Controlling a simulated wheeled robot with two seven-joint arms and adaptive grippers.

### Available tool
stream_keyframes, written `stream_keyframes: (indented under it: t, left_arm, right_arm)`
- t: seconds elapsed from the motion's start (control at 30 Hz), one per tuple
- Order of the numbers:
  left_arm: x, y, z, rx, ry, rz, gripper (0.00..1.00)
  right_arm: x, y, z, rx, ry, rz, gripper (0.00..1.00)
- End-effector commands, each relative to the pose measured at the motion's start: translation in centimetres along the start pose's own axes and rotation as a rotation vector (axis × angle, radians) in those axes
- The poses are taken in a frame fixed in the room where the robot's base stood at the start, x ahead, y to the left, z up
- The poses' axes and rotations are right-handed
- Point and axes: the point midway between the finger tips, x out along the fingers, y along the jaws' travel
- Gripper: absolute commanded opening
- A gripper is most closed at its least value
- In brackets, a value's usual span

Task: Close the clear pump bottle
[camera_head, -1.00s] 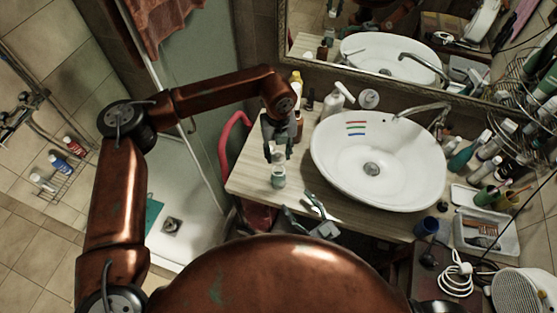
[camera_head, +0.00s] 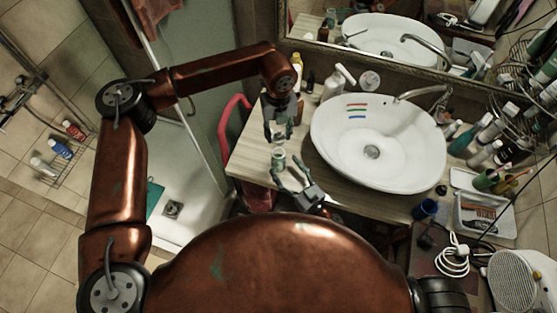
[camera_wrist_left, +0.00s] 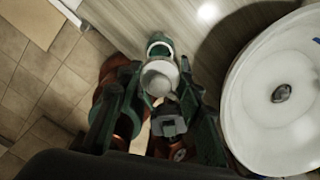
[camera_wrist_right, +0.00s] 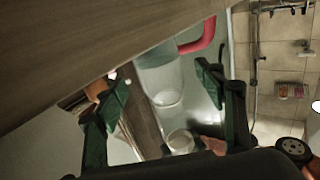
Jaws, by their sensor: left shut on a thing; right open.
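The clear pump bottle (camera_head: 279,157) stands near the counter's front left edge; its translucent body also shows in the right wrist view (camera_wrist_right: 160,72). My left gripper (camera_head: 278,135) is above it, shut on a pale round pump top (camera_wrist_left: 158,77), which lies between its fingertips in the left wrist view. In the right wrist view a pale round piece (camera_wrist_right: 180,142) appears apart from the bottle's rim. My right gripper (camera_head: 290,178) is open, low beside the bottle at the counter edge. Its fingers appear on either side of the bottle in its wrist view, with no visible contact.
The white basin (camera_head: 330,155) is to the right of the bottle. A white pump bottle (camera_head: 333,84) and dark bottles (camera_head: 298,107) stand behind. A red chair (camera_head: 224,130) is at the counter's left side. The counter strip beside the basin is narrow.

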Motion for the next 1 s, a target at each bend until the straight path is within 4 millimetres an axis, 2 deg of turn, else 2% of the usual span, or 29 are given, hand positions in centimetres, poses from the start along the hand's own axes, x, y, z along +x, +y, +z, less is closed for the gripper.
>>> stream_keyframes:
  t: [0.1, 0.33, 0.73, 1.0]
  left_arm:
    - [0.0, 0.0, 0.0, 0.0, 0.0, 0.0, 0.28]
    - [0.0, 0.0, 0.0, 0.0, 0.0, 0.0, 0.28]
    - [0.0, 0.0, 0.0, 0.0, 0.0, 0.0, 0.28]
    - [0.0, 0.0, 0.0, 0.0, 0.0, 0.0, 0.28]
  right_arm:
    - [2.1, 0.0, -0.1, 0.0, 0.001, 0.0, 0.64]
    - [4.3, 0.0, 0.0, 0.0, 0.0, 0.001, 0.64]
    - [4.8, 0.0, 0.1, 0.0, -0.001, 0.001, 0.63]
    - [4.7, 0.0, 0.0, 0.0, -0.001, 0.0, 0.44]
